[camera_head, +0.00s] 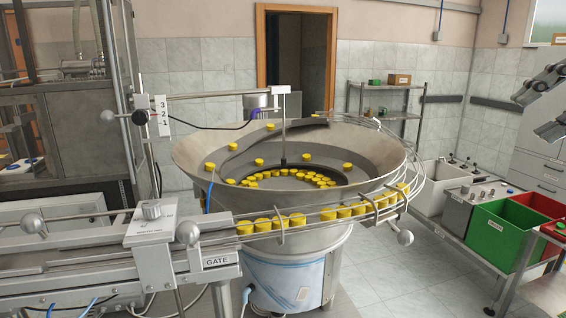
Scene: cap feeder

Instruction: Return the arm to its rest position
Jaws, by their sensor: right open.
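My right gripper (527,116) shows at the right edge, its two dark fingers spread apart and pointing left. Nothing is between them. It is in front of the grey cabinet and above the bins, well clear of the feeder bowl. The rest of my right arm is cut off by the picture edge. My left gripper and arm are not in view.
The round metal feeder bowl (210,157) stands in the middle with several yellow caps (306,179). A rail with a gate unit (152,228) runs left. Green (493,240) and red (525,213) bins stand at right. The floor (420,275) between is clear.

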